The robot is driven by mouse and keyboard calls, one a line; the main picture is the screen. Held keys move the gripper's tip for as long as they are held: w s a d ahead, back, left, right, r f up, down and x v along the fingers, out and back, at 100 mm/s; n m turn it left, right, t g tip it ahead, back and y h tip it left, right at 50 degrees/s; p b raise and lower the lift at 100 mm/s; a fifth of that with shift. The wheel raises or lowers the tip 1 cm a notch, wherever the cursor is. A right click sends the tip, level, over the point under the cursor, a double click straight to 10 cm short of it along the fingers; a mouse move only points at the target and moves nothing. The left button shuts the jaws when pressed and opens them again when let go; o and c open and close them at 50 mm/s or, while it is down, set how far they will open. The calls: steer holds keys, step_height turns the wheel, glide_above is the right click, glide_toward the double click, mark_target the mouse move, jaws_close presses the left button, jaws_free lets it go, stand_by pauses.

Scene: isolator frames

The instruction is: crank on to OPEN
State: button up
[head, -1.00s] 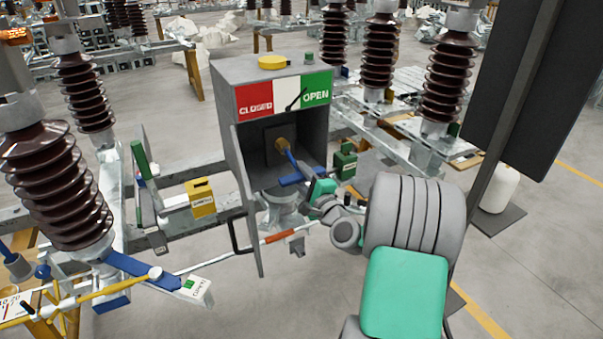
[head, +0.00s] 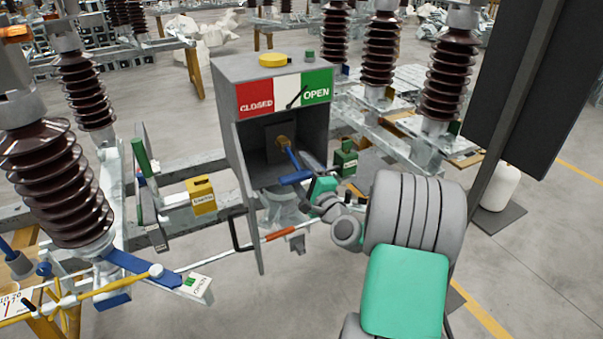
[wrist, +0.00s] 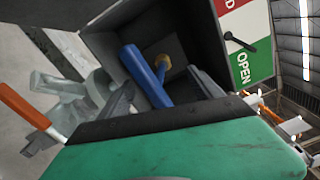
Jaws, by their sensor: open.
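The crank is a blue bar handle (head: 296,178) on a blue arm that runs up to a brass hub (head: 283,142) inside the open grey drive box (head: 232,120). The box's plate reads CLOSED on red and OPEN (head: 316,88) on green. A black pointer (head: 297,97) lies over the white part, tilted toward the green side. My gripper (wrist: 165,95) is open, with its two dark fingers on either side of the crank. The blue handle (wrist: 146,75) shows between them in the wrist view. I cannot tell whether the fingers touch it.
A yellow box (head: 201,197) stands left of the drive box and a green box (head: 346,160) right of it. A black-handled lever with an orange band (head: 279,234) juts out below. Brown ribbed insulators (head: 52,183) stand around. The floor in front is clear.

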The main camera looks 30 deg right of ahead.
steer(key=shift+f, duration=0.1)
steer(key=shift+s, duration=0.3)
steer(key=s+b, duration=0.2)
steer(key=s, duration=0.5)
steer(key=shift+s, duration=0.1)
stand_by(1.0)
steer(key=c, duration=0.8)
